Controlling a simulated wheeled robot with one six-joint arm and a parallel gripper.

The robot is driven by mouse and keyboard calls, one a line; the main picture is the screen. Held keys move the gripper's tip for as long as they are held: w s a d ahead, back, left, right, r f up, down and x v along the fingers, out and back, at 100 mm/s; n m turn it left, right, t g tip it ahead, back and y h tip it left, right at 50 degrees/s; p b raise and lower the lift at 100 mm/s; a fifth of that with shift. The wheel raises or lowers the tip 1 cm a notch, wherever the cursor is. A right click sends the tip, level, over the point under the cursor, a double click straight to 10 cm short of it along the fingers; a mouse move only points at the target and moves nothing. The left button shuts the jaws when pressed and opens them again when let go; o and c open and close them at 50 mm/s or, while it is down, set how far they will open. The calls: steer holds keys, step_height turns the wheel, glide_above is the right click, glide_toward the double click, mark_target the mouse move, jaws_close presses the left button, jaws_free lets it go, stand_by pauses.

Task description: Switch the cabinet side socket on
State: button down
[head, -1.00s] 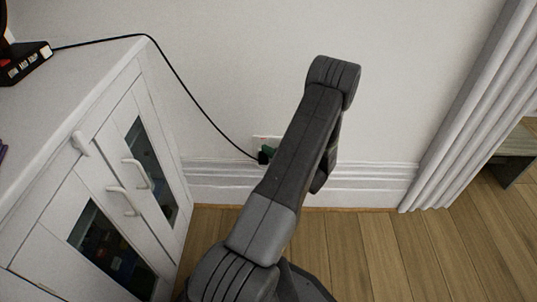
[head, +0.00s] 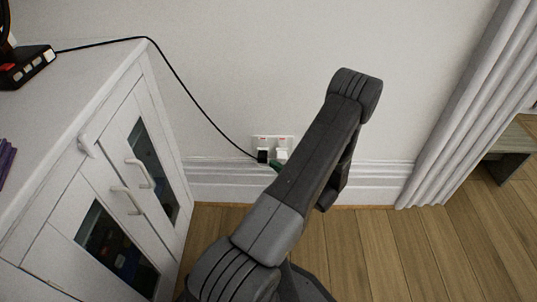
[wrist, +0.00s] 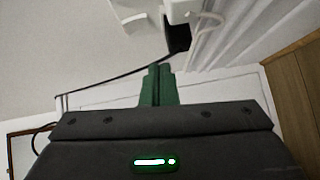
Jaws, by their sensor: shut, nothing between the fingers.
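The white double wall socket (head: 273,139) is low on the wall, just right of the cabinet. It has a small red mark above each side. A black plug (head: 262,156) with a black cable is in its left half, and a white plug (head: 282,154) is in its right half. My gripper (head: 276,164) shows its green fingertips just below the plugs; whether they touch anything I cannot tell. In the wrist view my gripper (wrist: 158,72) has its green fingers together and empty, with white and black plug parts beyond them at the top. Switch positions are too small to read.
The white cabinet (head: 105,165) with glass doors and handles stands at left. The black cable (head: 185,93) runs from a black box (head: 25,65) on its top to the socket. A skirting board (head: 385,178) runs below the socket; a curtain (head: 465,110) hangs at right. Wooden floor is clear.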

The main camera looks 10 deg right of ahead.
steer(key=v, duration=0.3)
steer(key=f+p+v, duration=0.1)
steer(key=v, duration=0.1)
steer(key=shift+s, duration=0.2)
steer(key=w+a+r, duration=0.3)
steer(key=w+a, duration=0.1)
steer(key=w, duration=0.3)
steer(key=v, duration=0.5)
steer(key=shift+s+d+f, duration=0.15)
steer(key=shift+s+f, duration=0.1)
steer(key=shift+f, duration=0.1)
